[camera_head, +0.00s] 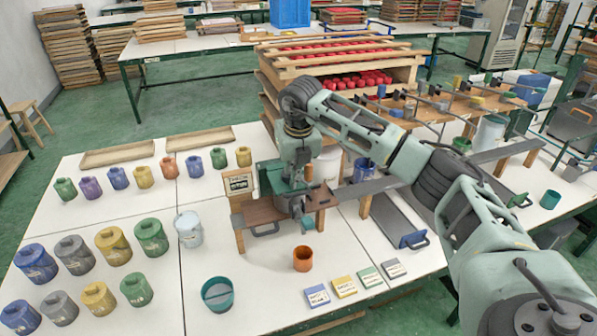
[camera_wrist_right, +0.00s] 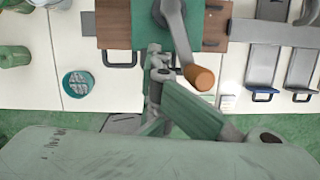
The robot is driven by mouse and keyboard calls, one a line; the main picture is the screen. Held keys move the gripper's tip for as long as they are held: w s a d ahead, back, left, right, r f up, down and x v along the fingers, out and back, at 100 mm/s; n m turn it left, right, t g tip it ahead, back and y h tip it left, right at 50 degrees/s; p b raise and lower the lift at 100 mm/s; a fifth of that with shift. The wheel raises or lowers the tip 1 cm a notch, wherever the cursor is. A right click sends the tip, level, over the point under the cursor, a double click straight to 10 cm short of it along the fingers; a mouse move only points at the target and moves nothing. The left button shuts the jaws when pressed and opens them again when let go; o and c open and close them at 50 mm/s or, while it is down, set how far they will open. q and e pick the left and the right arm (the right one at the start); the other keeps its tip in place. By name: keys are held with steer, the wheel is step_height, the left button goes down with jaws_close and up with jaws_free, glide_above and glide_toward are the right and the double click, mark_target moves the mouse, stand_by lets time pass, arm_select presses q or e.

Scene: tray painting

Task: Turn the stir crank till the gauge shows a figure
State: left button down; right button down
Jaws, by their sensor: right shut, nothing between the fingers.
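The stir crank is a grey arm with an orange-brown handle (camera_wrist_right: 200,77); the handle also shows in the head view (camera_head: 308,173). It is on a green stirring machine (camera_wrist_right: 195,22) on a brown wooden stand (camera_head: 258,215). A small framed panel with a dark display (camera_head: 238,184), seemingly the gauge, stands at the stand's left; its figures are too small to read. My right gripper (camera_wrist_right: 158,65) is shut and empty beside the crank arm, left of the handle in the wrist view; I cannot tell whether they touch. My left gripper is not in view.
Several coloured paint pots (camera_head: 112,246) stand on the table's left. A teal cup (camera_head: 217,293) and an orange cup (camera_head: 303,258) stand in front of the stand, with small labelled blocks (camera_head: 344,287) to the right. A red-filled wooden rack (camera_head: 340,80) stands behind.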

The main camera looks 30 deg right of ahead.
steer(key=w+a, duration=0.5)
steer(key=a, duration=0.2)
steer(key=shift+a, duration=0.4)
stand_by(0.4)
steer(key=c, duration=2.5)
jaws_free()
steer(key=o, duration=1.3)
steer(key=shift+r, duration=0.1)
